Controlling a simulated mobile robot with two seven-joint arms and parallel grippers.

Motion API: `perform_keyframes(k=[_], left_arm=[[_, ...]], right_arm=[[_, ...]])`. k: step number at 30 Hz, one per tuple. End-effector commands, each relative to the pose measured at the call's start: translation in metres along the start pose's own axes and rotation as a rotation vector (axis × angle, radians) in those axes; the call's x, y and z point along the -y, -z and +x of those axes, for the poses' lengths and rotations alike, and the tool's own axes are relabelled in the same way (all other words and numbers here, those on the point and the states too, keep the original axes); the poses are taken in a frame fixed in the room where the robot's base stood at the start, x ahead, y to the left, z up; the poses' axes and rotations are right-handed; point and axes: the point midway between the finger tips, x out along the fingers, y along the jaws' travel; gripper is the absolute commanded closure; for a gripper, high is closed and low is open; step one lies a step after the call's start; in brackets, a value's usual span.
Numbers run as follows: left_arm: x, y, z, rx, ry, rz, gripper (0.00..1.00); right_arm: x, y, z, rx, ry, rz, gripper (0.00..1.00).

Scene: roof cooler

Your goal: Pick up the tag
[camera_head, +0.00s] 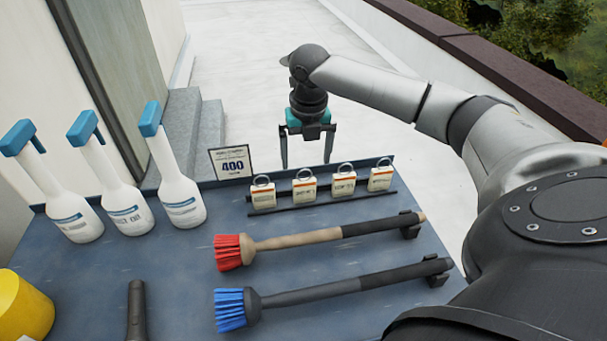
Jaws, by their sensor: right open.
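Several small white tags with an orange stripe and a metal ring on top stand in a row in a dark rack (322,201) near the table's far edge. From left to right I see a first tag (263,196), a second tag (304,190), a third tag (343,186) and a last tag (380,180) at the right end. Their small print is hard to read. My right gripper (307,163) is open, fingers pointing down, with nothing between them. It appears beyond the row, apart from the tags. My left gripper is not in view.
White spray bottles with blue heads (182,200) stand at the left. A red brush (300,238) and a blue brush (310,293) lie in front. A yellow object (20,308) is at the lower left.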

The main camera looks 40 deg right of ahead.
Motion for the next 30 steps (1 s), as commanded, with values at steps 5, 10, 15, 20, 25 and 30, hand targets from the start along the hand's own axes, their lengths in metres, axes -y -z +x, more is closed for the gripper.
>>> perform_keyframes(k=[5, 10, 15, 20, 25, 30], left_arm=[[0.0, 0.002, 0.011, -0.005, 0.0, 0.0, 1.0], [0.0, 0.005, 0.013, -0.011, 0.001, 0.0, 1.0], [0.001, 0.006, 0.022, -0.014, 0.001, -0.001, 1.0], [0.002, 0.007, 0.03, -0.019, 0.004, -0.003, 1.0], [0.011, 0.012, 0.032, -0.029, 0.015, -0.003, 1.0], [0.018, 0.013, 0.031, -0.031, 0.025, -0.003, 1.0]], right_arm=[[0.0, 0.0, 0.035, -0.001, 0.001, 0.001, 0.0], [0.0, 0.0, 0.045, 0.001, -0.001, 0.0, 0.0], [-0.001, -0.002, 0.065, 0.0, 0.0, 0.001, 0.0], [0.0, -0.003, 0.089, 0.0, 0.001, 0.001, 0.0], [0.0, -0.004, 0.098, 0.002, 0.0, 0.0, 0.0], [0.0, -0.004, 0.097, 0.002, 0.0, 0.0, 0.0]])
